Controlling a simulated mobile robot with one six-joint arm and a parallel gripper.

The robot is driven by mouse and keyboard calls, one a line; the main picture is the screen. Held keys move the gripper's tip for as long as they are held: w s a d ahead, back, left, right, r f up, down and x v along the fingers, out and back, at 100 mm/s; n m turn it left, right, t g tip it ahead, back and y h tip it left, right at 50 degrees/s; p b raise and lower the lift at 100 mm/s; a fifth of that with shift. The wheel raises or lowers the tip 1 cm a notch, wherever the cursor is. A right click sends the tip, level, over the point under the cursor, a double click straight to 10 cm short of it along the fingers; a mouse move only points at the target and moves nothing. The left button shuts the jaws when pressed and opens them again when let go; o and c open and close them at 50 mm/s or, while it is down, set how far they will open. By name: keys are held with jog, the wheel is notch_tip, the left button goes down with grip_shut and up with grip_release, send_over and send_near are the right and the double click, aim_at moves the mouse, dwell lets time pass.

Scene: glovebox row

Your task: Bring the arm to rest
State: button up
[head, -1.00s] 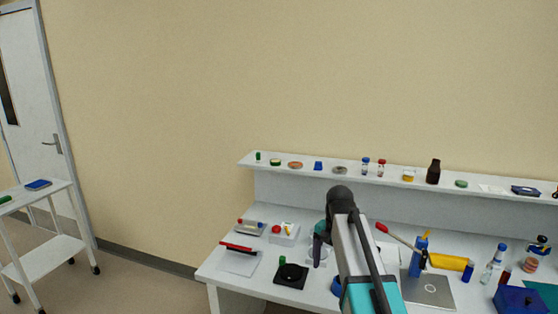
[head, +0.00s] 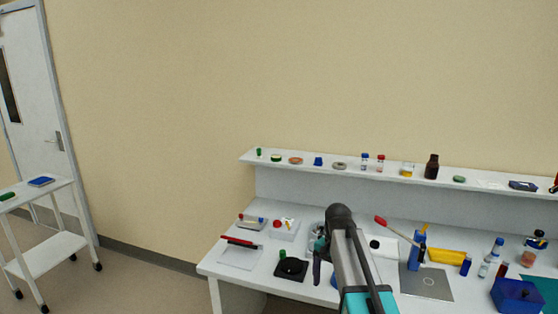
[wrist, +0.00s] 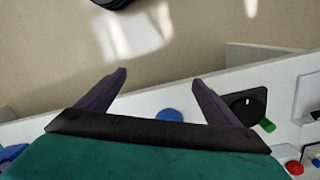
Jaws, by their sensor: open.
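My arm reaches up from the bottom of the head view, bends at a dark joint, and hangs down over the white workbench (head: 222,264). My gripper (head: 318,272) is partly hidden behind the arm there. In the wrist view my gripper (wrist: 160,78) shows two dark fingers spread wide with nothing between them. The fingertips appear against the floor beyond the bench's front edge. A blue round object (wrist: 169,115) on the bench shows between and below the fingers.
A black square plate (head: 291,269) with a green-capped item is left of my gripper. A blue bottle (head: 416,250), a grey plate (head: 428,284) and a blue box (head: 517,295) stand to the right. A shelf (head: 330,172) with several small items runs behind. A cart (head: 48,252) stands left.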

jog(key=s+f+g+b, duration=0.1)
jog(key=s+f, duration=0.5)
jog(key=f, duration=0.4)
jog(key=s+f+g+b, duration=0.1)
jog(key=s+f+g, duration=0.1)
jog(key=s+f, duration=0.6)
jog(key=s+f+g+b, duration=0.1)
jog(key=s+f, duration=0.3)
jog(key=f, duration=0.8)
jog(key=s+f+n+b, duration=0.1)
jog(key=s+f+n, duration=0.3)
jog(key=s+f, duration=0.4)
jog(key=s+f+n+b, duration=0.1)
jog(key=s+f+n, duration=0.3)
jog(key=s+f, duration=0.5)
jog(key=s, duration=0.5)
jog(key=shift+s+f+n+g+b, duration=0.2)
jog(key=shift+f+n+g+b, duration=0.1)
jog(key=shift+g+b, duration=0.1)
